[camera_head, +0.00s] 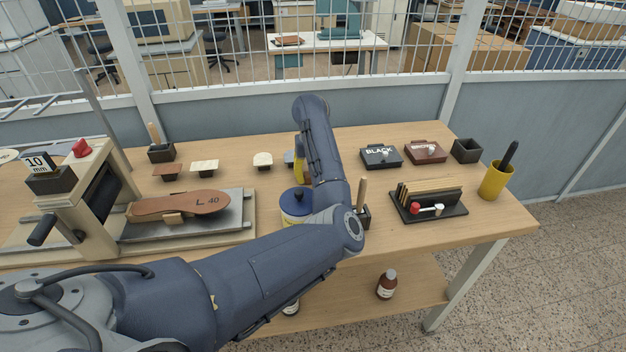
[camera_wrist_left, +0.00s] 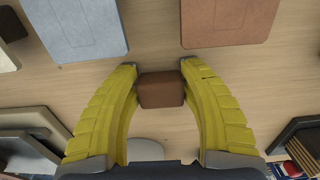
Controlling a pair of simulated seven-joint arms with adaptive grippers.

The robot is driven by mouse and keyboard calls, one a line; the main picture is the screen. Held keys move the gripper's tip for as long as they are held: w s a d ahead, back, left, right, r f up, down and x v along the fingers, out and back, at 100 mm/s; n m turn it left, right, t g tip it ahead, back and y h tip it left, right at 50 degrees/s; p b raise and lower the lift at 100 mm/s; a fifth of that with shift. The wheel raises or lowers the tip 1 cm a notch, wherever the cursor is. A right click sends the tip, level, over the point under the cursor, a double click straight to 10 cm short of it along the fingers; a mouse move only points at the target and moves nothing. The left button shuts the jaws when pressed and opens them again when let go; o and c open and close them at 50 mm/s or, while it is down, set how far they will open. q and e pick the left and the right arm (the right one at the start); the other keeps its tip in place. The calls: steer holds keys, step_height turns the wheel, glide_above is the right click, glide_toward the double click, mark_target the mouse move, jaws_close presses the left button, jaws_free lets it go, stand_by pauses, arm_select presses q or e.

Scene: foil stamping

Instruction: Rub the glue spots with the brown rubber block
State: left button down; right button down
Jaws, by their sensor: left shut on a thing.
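A small brown block (camera_wrist_left: 161,92) sits between the yellow fingertips of my left gripper (camera_wrist_left: 160,70) in the left wrist view; the gripper is shut on it. Whether the block touches the table is unclear. In the head view, part of my left gripper (camera_head: 299,168) shows as yellow beside my forearm, over the middle of the table; the block is hidden there. A brown sole (camera_head: 185,203) marked "L 40" lies on the press's metal plate (camera_head: 235,222) to the left. I cannot make out any glue spots. My right gripper is not in view.
A foil press (camera_head: 85,195) stands left. A blue-lidded yellow pot (camera_head: 292,205) is partly behind my arm. Small brown and cream pieces (camera_head: 205,167) lie along the back. Black (camera_head: 381,155) and brown (camera_head: 425,151) flat pads, a rack (camera_head: 428,205) and a yellow cup (camera_head: 495,181) stand right.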

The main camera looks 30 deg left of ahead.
arm_select(q)
steer(key=shift+w+a+f, duration=0.1)
steer(key=shift+a+f, duration=0.05)
steer(key=shift+a, duration=0.1)
steer(key=shift+w+r, duration=0.15)
steer(key=shift+r, duration=0.4)
steer(key=shift+d+r, duration=0.1)
steer(key=shift+r, duration=2.45)
steer(key=shift+r, duration=0.15)
steer(key=shift+r, duration=1.35)
